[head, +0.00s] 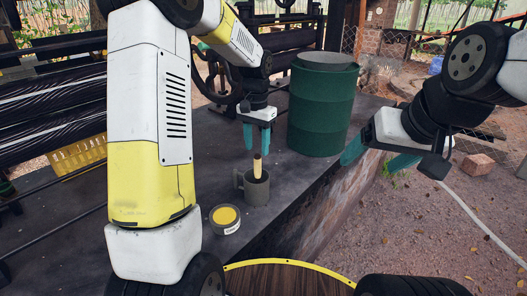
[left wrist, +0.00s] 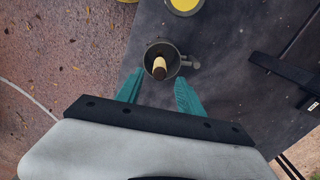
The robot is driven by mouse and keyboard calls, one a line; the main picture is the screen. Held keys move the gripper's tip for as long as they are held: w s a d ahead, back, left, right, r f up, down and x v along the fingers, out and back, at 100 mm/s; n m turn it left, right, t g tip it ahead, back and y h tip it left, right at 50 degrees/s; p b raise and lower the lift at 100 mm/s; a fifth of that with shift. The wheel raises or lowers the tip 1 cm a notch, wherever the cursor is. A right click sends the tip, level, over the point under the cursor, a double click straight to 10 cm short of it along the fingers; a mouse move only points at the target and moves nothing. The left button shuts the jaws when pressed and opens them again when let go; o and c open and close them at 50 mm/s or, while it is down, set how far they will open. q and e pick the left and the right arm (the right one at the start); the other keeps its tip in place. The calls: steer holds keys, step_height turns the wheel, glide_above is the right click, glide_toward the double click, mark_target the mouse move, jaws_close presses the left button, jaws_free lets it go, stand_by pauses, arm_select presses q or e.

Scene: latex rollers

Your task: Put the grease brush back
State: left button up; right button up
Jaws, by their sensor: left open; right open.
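The grease brush (head: 257,167) stands in a grey mug (head: 257,189) on the dark bench top, its pale wooden handle pointing up. In the left wrist view the handle (left wrist: 159,68) is inside the mug's rim (left wrist: 149,56), and the mug's handle points right. My left gripper (head: 257,136) is above the mug with its teal fingers open and pointing down. In the left wrist view its fingertips (left wrist: 157,78) are spread on either side of the mug's near side. The brush's bristles are hidden in the mug. My right gripper (head: 375,160) is open and empty, to the right past the bench edge.
A tin with yellow contents (head: 225,219) stands left of the mug. A large green drum (head: 320,108) stands behind it to the right. Black rollers (head: 50,101) and a yellow crate (head: 78,154) are at the left. The bench's right edge is close to the mug.

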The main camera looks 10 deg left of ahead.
arm_select(q)
step_height(320, 180, up, 3)
steer(key=shift+s+f, duration=0.1)
steer(key=s+a+r+n+t+h, duration=0.1)
steer(key=s+a+r+n+t, duration=0.15)
steer(key=s+r, duration=0.9)
steer(key=s+n+t+h, duration=0.1)
steer(key=s+t, duration=0.2)
steer(key=s, duration=1)
steer(key=shift+s+f+n+t, duration=0.15)
steer(key=shift+f+n+t, duration=0.1)
steer(key=shift+n+t, duration=0.1)
